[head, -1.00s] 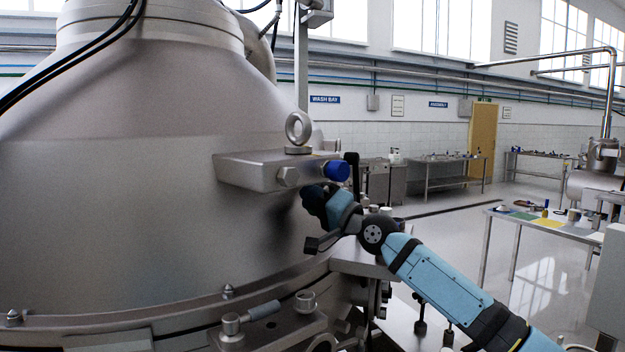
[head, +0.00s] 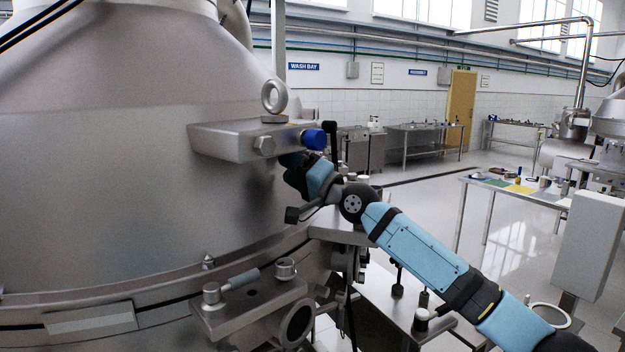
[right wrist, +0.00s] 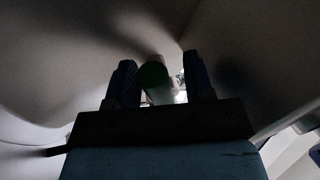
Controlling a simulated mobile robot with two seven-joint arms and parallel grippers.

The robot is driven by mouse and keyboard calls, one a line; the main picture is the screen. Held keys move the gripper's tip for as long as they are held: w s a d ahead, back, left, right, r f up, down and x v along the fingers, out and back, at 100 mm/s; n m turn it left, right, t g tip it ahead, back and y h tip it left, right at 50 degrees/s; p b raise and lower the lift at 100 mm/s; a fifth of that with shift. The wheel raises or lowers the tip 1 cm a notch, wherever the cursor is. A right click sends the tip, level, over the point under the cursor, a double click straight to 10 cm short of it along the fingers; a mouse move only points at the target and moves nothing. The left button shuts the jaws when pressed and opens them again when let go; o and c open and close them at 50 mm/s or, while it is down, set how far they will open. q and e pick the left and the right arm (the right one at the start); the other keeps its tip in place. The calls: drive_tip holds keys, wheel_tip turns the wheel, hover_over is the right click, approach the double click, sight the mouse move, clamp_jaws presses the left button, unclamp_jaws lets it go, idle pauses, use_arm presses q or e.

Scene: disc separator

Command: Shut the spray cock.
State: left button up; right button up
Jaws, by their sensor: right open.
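I cannot make out a part that is surely the spray cock. In the right wrist view, a dark green rounded end on a paler cylinder (right wrist: 155,80) shows between the spread fingers of my right gripper (right wrist: 161,72). The fingers look apart from each other, and contact with the cylinder cannot be told in the dark. In the head view my right gripper (head: 293,164) is under the metal block on the separator's side, close to the big steel hood (head: 100,170). Its fingertips are largely hidden in shadow there. My left gripper is out of view.
A lower bracket (head: 245,305) sticks out below. Open floor and a table (head: 520,188) lie to the right.

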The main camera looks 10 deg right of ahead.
drive_tip(key=b+v, duration=0.3)
drive_tip(key=v, duration=1)
drive_tip(key=shift+d, duration=0.1)
drive_tip(key=w+a+r, duration=0.1)
drive_tip(key=w+a, duration=0.1)
drive_tip(key=w+a+r+n+g+p, duration=0.1)
drive_tip(key=w+a, duration=0.1)
drive_tip(key=a, duration=0.1)
drive_tip(key=w+a+r+g, duration=0.1)
drive_tip(key=w+a, duration=0.1)
drive_tip(key=a, duration=0.1)
drive_tip(key=shift+w+a+y, duration=0.15)
drive_tip(key=shift+w+y, duration=0.05)
drive_tip(key=shift+y, duration=0.2)
drive_tip(key=shift+w+a, duration=0.35)
drive_tip(key=shift+a, duration=0.1)
